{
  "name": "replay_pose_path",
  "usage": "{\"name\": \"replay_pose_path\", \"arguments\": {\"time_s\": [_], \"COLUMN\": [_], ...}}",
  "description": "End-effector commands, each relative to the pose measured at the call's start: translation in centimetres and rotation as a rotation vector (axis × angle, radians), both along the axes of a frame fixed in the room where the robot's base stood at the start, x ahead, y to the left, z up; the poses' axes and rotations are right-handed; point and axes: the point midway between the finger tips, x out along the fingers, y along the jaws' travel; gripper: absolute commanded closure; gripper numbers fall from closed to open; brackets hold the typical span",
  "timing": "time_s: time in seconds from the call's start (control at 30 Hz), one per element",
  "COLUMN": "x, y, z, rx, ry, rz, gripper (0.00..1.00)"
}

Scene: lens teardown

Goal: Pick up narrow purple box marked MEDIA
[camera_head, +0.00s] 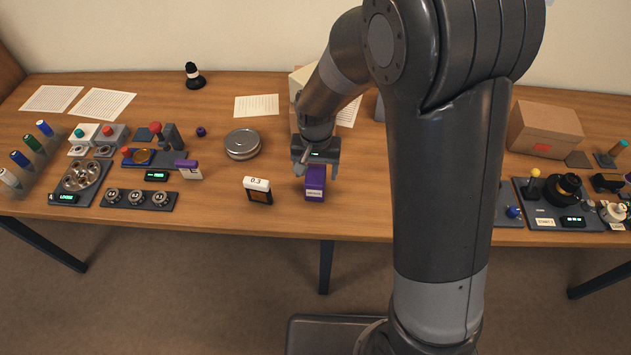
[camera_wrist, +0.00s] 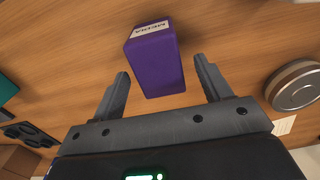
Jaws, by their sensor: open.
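The narrow purple box (camera_head: 315,183) stands on the table near its front edge, with a white label on its side. In the wrist view the purple box (camera_wrist: 155,62) shows its white label reading MEDIA at the top of the picture. My gripper (camera_head: 315,170) is just above and behind the box in the head view. In the wrist view my gripper (camera_wrist: 163,80) is open, with one finger to each side of the box's near end and gaps between. Nothing is held.
A white-topped 0.3 block (camera_head: 258,190) stands left of the box, and a round metal tin (camera_head: 242,144) lies behind that. A cardboard box (camera_head: 543,130) and control panels stand at the right. The table just right of the purple box looks clear.

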Motion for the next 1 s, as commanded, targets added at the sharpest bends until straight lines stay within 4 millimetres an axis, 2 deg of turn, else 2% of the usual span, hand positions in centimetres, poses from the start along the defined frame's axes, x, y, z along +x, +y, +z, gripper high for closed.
{"name": "replay_pose_path", "arguments": {"time_s": [0.13,0.3,0.57,1.0], "x": [-0.9,-0.8,-0.7,-0.7], "y": [0.1,0.1,0.1,0.1], "z": [-2.4,-4.2,-4.4,-4.4], "rx": [-0.003,-0.001,0.000,0.000], "ry": [0.005,0.002,-0.001,-0.001], "rz": [0.001,0.001,0.000,0.000], "gripper": [0.29,0.29,0.29,0.63]}}
